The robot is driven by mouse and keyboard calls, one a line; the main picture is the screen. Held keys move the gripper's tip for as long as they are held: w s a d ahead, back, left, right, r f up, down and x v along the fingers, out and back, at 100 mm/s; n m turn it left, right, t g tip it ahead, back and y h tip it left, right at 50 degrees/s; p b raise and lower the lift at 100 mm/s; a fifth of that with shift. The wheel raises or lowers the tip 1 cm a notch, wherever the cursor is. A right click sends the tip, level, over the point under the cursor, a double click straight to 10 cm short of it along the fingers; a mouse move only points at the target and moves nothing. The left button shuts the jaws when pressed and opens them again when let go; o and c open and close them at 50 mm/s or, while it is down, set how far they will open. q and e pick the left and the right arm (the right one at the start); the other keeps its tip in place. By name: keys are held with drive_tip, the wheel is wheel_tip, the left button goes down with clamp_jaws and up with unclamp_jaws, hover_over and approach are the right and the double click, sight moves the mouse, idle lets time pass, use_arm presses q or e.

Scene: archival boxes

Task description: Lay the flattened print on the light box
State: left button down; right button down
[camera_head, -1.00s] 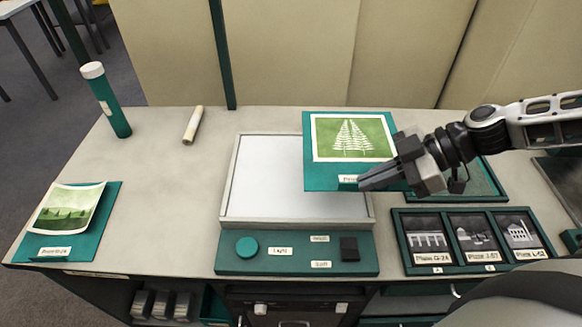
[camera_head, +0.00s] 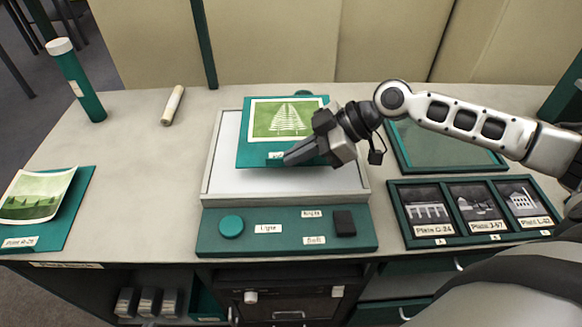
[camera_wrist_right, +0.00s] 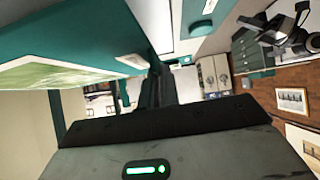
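The flat green print with pale trees (camera_head: 283,118) is on a teal backing board (camera_head: 246,150) with a small white label. My right gripper (camera_head: 296,156) is shut on the board's front right edge; the board and print also fill the left of the right wrist view (camera_wrist_right: 60,75). In the head view they overlap the back of the light box (camera_head: 230,182), whose pale panel shows in front and to the left. The board appears held above the panel; the exact gap cannot be told. My left gripper does not show in the head view.
A curled print (camera_head: 36,196) lies on a teal board at the far left. A teal tube (camera_head: 78,85) and a small roll (camera_head: 172,106) stand and lie behind. Framed plates (camera_head: 478,212) and a teal tray (camera_head: 440,148) are at right. The light box's control strip (camera_head: 285,240) is in front.

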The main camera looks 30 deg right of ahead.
sight(291, 180)
drive_tip(key=shift+w+a+f, duration=0.45)
drive_tip(key=shift+w+f, duration=0.15)
drive_tip(key=shift+f, duration=0.2)
wheel_tip(291, 180, down, 2)
drive_tip(key=shift+f, duration=0.55)
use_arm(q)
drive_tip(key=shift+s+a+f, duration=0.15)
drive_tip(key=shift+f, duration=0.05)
use_arm(e)
drive_tip(key=shift+f, duration=0.1)
drive_tip(key=c, duration=1.6)
unclamp_jaws()
drive_tip(key=shift+c, duration=0.2)
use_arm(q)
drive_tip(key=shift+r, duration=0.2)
